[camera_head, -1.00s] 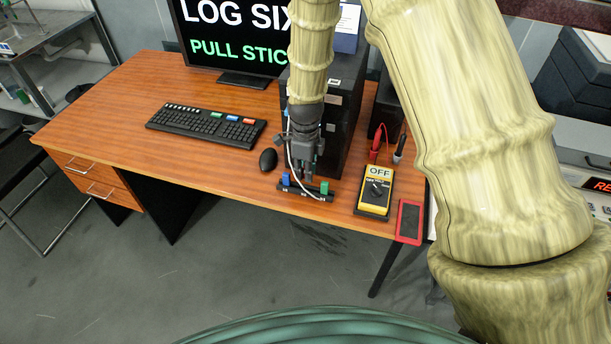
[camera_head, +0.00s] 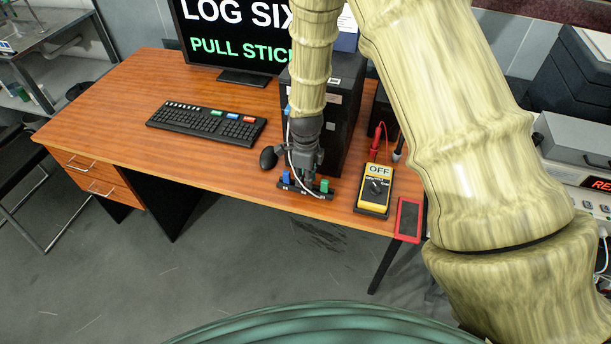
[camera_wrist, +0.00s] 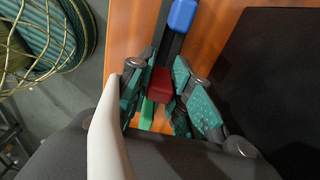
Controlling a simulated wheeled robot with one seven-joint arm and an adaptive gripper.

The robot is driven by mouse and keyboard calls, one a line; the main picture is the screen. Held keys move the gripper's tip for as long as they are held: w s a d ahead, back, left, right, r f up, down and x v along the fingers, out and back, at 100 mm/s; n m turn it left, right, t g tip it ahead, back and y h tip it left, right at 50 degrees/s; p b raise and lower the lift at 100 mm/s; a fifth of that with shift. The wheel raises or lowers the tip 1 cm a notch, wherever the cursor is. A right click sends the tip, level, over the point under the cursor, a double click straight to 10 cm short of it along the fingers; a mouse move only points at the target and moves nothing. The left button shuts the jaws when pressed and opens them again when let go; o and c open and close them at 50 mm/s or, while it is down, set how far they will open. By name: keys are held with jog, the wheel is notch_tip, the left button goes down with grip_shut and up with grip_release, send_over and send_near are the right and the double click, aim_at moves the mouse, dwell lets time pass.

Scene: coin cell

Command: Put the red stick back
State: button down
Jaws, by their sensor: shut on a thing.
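The red stick (camera_wrist: 161,82) is between the fingers of my gripper (camera_wrist: 160,76) in the wrist view, and the gripper is shut on it. It is in line with the black rack (camera_wrist: 167,48), between the blue stick (camera_wrist: 183,15) and the green stick (camera_wrist: 147,112). In the head view my gripper (camera_head: 308,181) is low over the rack (camera_head: 297,190), between the blue stick (camera_head: 286,176) and the green stick (camera_head: 324,185). The red stick is hidden there. I cannot tell whether its lower end is inside the rack.
A yellow meter (camera_head: 375,190) and a red-framed device (camera_head: 408,220) lie to the right of the rack. A black computer tower (camera_head: 346,110) stands close behind my gripper. A mouse (camera_head: 268,158) and keyboard (camera_head: 207,124) are to the left. The front desk edge is near.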

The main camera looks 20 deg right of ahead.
jog(key=shift+f, duration=0.25)
jog(key=c, duration=1.3)
grip_release()
notch_tip(320, 180, up, 13)
jog(key=b, duration=0.2)
jog(key=shift+r, duration=0.1)
jog(key=shift+a, duration=0.1)
